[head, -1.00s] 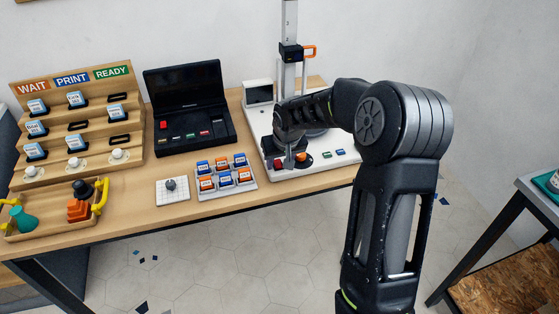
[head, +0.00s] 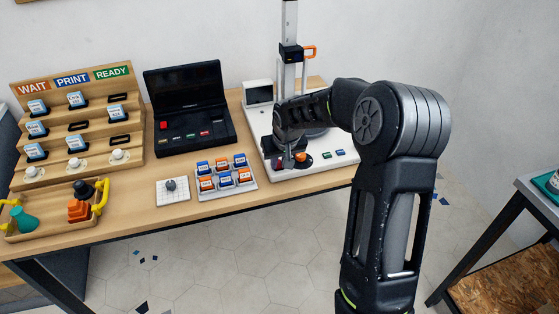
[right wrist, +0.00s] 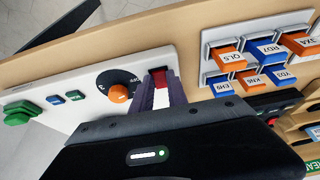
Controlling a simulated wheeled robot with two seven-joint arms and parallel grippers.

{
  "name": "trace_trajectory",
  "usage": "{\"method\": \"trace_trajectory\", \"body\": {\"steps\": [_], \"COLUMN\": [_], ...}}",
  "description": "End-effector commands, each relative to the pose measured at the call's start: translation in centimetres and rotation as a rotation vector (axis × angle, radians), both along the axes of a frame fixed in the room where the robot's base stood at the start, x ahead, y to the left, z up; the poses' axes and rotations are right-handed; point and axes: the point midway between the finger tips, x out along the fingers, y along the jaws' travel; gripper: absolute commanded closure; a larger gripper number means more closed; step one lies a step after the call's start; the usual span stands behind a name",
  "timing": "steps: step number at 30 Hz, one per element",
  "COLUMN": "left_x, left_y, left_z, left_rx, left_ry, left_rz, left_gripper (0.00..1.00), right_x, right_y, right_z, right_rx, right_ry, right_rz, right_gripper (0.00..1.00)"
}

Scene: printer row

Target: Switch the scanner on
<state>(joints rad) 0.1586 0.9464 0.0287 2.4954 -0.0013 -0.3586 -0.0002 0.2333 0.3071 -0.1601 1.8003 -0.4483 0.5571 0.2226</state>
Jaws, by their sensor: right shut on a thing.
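The scanner has a white base (head: 318,167), a tall grey column (head: 290,70) and a small screen (head: 258,94). In the right wrist view, a red switch (right wrist: 157,73) sits on the white base beside a black dial with an orange knob (right wrist: 119,93). My right gripper (right wrist: 158,90) is at the red switch, its fingers shut on it. In the head view, the right gripper (head: 288,161) is low over the front left of the base, and it mostly hides the switch. My left gripper is in neither view.
A tray of blue and orange blocks (head: 225,186) stands just left of the base. A black laptop-like console (head: 190,115), a white pad with a grey knob (head: 171,190) and a wooden rack (head: 75,125) stand further left. The base's front edge has green and blue buttons (head: 340,152).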

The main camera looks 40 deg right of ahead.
Motion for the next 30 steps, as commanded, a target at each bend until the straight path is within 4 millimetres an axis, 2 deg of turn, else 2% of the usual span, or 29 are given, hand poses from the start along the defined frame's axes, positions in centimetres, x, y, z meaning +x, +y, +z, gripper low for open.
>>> {"method": "trace_trajectory", "body": {"steps": [9,12,17,26,27,30], "left_x": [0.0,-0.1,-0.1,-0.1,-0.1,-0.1], "left_y": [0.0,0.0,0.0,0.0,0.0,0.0], "left_z": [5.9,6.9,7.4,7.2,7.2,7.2], "left_rx": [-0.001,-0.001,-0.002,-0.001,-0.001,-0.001], "left_ry": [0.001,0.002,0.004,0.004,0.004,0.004], "left_rz": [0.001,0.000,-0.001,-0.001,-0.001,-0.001], "left_gripper": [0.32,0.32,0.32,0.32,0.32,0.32], "right_x": [0.8,1.0,1.1,1.2,1.2,1.2], "right_y": [-0.4,-0.4,-0.5,-0.5,-0.5,-0.4], "right_z": [1.1,0.9,0.5,0.4,0.4,0.4], "right_rx": [0.069,0.094,0.114,0.116,0.116,0.116], "right_ry": [0.205,0.272,0.329,0.331,0.331,0.331], "right_rz": [-0.002,-0.002,-0.001,-0.001,-0.001,0.000], "right_gripper": [1.00,1.00,1.00,1.00,0.78,0.70]}}
